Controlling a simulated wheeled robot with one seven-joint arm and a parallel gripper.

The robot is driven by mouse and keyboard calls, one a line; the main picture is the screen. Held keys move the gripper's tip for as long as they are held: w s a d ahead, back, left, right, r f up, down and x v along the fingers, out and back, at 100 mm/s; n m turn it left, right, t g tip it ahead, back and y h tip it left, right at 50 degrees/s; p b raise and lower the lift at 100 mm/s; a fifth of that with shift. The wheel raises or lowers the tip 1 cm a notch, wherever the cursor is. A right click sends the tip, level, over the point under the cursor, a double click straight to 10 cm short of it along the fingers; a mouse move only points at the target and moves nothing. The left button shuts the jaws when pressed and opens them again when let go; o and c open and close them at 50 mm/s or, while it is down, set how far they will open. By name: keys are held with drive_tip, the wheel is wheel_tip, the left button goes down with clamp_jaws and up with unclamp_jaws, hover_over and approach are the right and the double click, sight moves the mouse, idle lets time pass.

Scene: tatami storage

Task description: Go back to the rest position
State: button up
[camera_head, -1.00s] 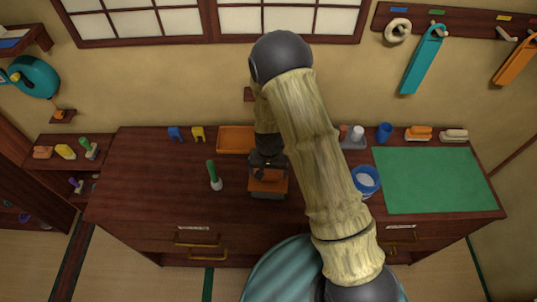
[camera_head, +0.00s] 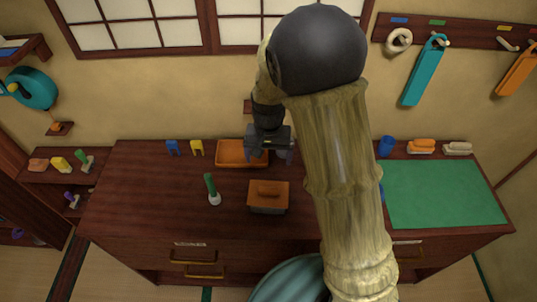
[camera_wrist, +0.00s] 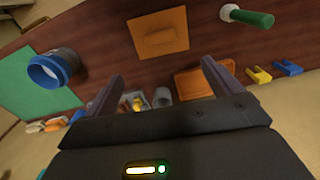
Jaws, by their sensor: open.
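My gripper (camera_head: 270,155) is open and empty above the back of the dark wooden chest, in front of the orange tray (camera_head: 232,160) in the head view. In the wrist view both fingers of my gripper (camera_wrist: 160,87) stand wide apart with nothing between them. A box with an orange lid (camera_head: 268,190) stands on the chest nearer the front, apart from my gripper; the lid also shows in the wrist view (camera_wrist: 160,22). My arm hides part of the chest top in the head view.
A green-handled tool (camera_head: 211,188) stands left of the box. A green mat (camera_head: 445,190) covers the right end. A blue-rimmed bucket (camera_wrist: 47,70) shows in the wrist view. Teal (camera_head: 425,70) and orange things hang on the wall.

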drive_tip(key=shift+r, duration=0.6)
drive_tip(key=s+d+r+n+t, duration=0.1)
drive_tip(key=s+d+r, duration=0.3)
drive_tip(key=s+d, duration=0.8)
drive_tip(key=shift+s+d+t, duration=0.2)
drive_tip(key=shift+d+t, duration=0.6)
idle(1.1)
